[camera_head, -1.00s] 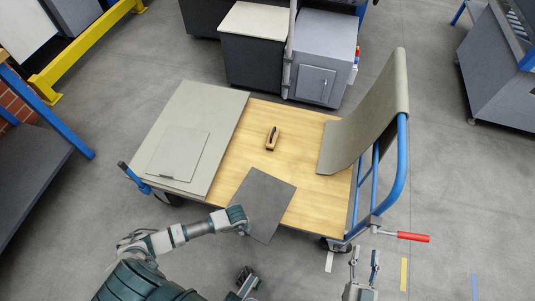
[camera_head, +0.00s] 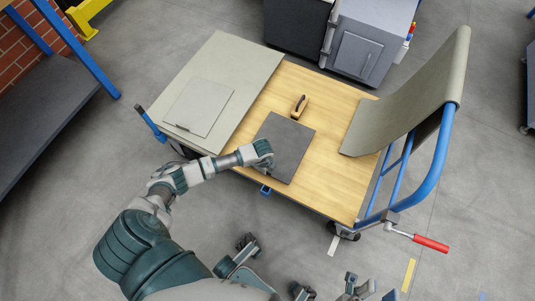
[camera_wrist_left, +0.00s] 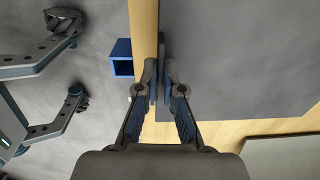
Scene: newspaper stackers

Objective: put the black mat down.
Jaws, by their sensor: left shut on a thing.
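The black mat (camera_head: 290,145) is a flat dark grey square over the front middle of the cart's wooden deck (camera_head: 330,125). It lies nearly flat; I cannot tell whether it touches the wood all over. My left gripper (camera_head: 268,165) is shut on its near left edge. In the left wrist view, the fingertips (camera_wrist_left: 160,80) pinch the edge of the mat (camera_wrist_left: 245,55), with wood showing beside it. My right gripper (camera_head: 360,283) is at the bottom of the head view, partly cut off, its fingers apart, away from the cart.
A wooden block with a dark handle (camera_head: 300,104) lies just behind the mat. A large grey board (camera_head: 237,65) with a smaller sheet (camera_head: 199,106) covers the deck's left. A curved grey sheet (camera_head: 410,100) leans on the blue rail (camera_head: 436,170) at right. Bare wood lies right of the mat.

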